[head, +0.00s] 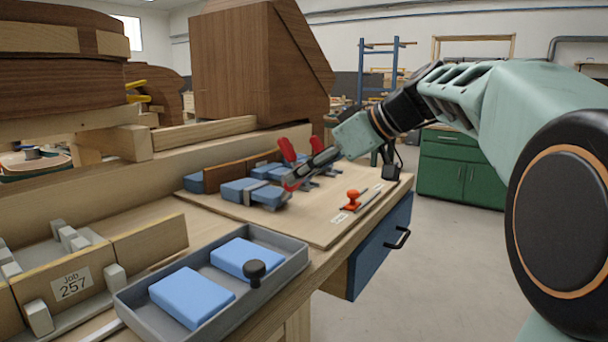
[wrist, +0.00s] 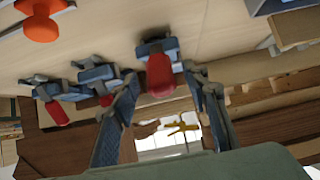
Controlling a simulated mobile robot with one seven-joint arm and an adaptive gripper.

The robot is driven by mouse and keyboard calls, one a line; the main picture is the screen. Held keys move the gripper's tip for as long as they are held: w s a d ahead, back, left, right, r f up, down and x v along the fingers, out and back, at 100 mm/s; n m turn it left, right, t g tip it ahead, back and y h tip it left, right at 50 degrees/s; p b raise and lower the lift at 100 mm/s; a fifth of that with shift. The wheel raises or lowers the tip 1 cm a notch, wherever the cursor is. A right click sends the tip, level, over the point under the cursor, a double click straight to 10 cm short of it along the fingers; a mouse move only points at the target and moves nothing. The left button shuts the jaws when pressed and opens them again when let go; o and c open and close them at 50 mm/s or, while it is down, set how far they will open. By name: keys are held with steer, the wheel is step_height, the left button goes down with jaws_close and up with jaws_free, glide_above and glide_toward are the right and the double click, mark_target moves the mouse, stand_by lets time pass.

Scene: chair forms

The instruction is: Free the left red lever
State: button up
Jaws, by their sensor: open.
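The left red lever (head: 291,186) belongs to a clamp with blue-grey blocks (head: 240,190) on the wooden board. My gripper (head: 304,176) is open at this lever. In the wrist view the red lever (wrist: 160,76) shows between the two spread fingers of my gripper (wrist: 161,80), and whether either finger touches it I cannot tell. Two other red levers (head: 287,150) stand raised further back; in the wrist view they show at the left, one of them the lower red lever (wrist: 57,112). My fingers partly hide the clamps in the head view.
An orange-red knob (head: 352,197) stands on the board (head: 318,230) at right. A grey tray (head: 290,262) with blue blocks and a black knob is in front. A brown wooden strip (head: 225,176) runs behind the clamps. Large wooden forms (head: 235,65) stand at the back.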

steer(key=v, duration=1.1)
steer(key=shift+a, duration=0.15)
